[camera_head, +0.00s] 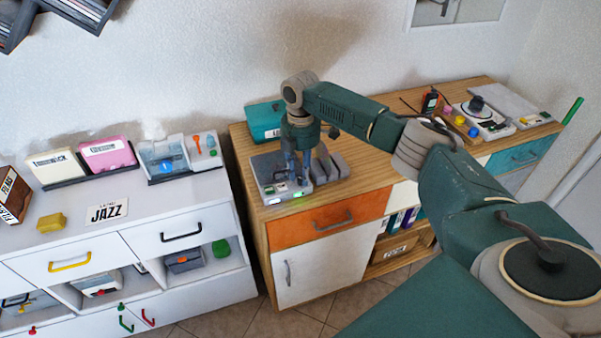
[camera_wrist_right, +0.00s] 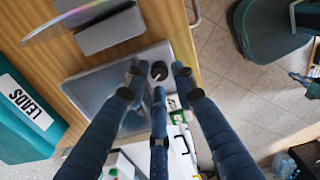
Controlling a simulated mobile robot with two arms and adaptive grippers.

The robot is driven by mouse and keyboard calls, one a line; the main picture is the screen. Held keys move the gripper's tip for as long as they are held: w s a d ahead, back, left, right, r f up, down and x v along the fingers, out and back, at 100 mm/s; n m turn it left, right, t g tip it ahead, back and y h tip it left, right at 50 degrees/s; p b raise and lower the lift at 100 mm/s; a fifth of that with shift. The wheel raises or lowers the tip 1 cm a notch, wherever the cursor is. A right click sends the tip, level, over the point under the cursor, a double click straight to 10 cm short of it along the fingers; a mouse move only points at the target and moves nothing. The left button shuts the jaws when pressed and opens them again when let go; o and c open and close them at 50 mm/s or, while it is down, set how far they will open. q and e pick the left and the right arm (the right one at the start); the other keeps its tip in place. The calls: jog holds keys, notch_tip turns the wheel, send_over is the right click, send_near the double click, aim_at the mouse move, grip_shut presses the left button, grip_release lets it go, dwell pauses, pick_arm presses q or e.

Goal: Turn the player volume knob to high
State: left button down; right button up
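The player appears to be the grey box (camera_head: 268,168) at the left end of the wooden cabinet, with small lit buttons along its front. In the right wrist view the grey box (camera_wrist_right: 95,88) has a round black knob (camera_wrist_right: 158,71) at its edge. My right gripper (camera_head: 304,170) points down over the box. In the wrist view its three fingers (camera_wrist_right: 158,78) are spread, with the knob between their tips; gaps show around it, and contact cannot be told. Any knob markings are too small to read. Dark-blue fingers, apparently my left gripper (camera_wrist_right: 305,84), show at the right edge.
More devices (camera_head: 485,118) sit at the cabinet's right end. A white shelf unit (camera_head: 110,245) stands to the left across a narrow gap.

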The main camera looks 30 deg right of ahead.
jog(key=shift+d+f, duration=0.1)
jog(key=shift+f, duration=0.5)
jog(key=shift+c, duration=0.2)
grip_shut()
pick_arm(q)
jog(key=shift+s+d+r, duration=0.15)
jog(key=shift+d, duration=0.25)
pick_arm(e)
jog(key=shift+r, duration=0.1)
jog(key=m+p, duration=0.3)
jog(key=shift+r, duration=0.15)
jog(key=m+p, duration=0.2)
jog(key=shift+m, duration=0.4)
pick_arm(q)
notch_tip(320, 180, up, 6)
jog(key=p, duration=0.1)
jog(key=shift+a, duration=0.3)
pick_arm(e)
jog(key=shift+m, duration=0.8)
pick_arm(q)
jog(key=shift+r, duration=0.15)
